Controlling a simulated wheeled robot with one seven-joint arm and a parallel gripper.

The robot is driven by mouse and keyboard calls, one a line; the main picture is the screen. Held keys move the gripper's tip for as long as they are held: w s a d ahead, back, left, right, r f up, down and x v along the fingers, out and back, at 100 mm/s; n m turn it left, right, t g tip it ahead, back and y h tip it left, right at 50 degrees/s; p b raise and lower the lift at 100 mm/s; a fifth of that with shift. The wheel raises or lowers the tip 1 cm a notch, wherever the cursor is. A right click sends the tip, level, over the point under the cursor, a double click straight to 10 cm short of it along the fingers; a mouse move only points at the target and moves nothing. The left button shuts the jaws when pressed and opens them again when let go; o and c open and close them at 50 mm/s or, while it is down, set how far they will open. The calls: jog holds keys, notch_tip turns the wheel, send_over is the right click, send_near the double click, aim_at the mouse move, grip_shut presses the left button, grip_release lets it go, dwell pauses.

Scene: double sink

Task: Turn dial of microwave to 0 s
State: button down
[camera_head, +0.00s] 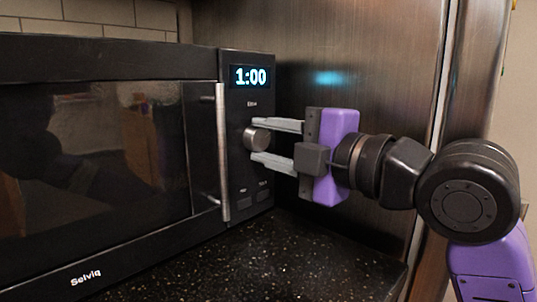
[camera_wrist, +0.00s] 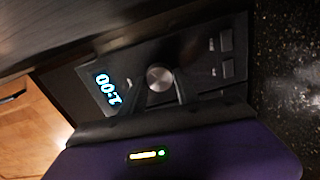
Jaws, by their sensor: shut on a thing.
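The black microwave (camera_head: 100,130) stands on the dark counter, its door closed, and its display (camera_head: 250,76) reads 1:00. The round silver dial (camera_head: 257,139) is on the control panel below the display; it also shows in the wrist view (camera_wrist: 159,77). My gripper (camera_head: 262,141) reaches in from the right, with one finger above the dial and one below it. It is shut on the dial. In the wrist view my gripper (camera_wrist: 163,90) has its fingertips on either side of the dial. The display (camera_wrist: 107,88) shows there too, turned sideways.
The vertical door handle (camera_head: 221,150) is just left of the dial. Two buttons (camera_head: 254,194) are below it. A metal panel (camera_head: 350,60) stands close behind my gripper. The speckled counter (camera_head: 300,260) in front is clear.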

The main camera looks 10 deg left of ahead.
jog(key=n+b, duration=0.1)
jog(key=n, duration=0.2)
jog(key=n+b, duration=0.2)
jog(key=n, duration=0.1)
jog(key=shift+f+n, duration=0.2)
jog(key=shift+n, duration=0.1)
jog(key=n+b, duration=0.1)
jog(key=n, duration=0.5)
jog(key=shift+n, duration=0.3)
jog(key=c, duration=0.9)
grip_release()
jog(key=shift+r, duration=0.1)
jog(key=p+v, duration=0.1)
jog(key=v, duration=0.6)
jog(key=shift+s+d, duration=0.25)
jog(key=shift+d, duration=0.1)
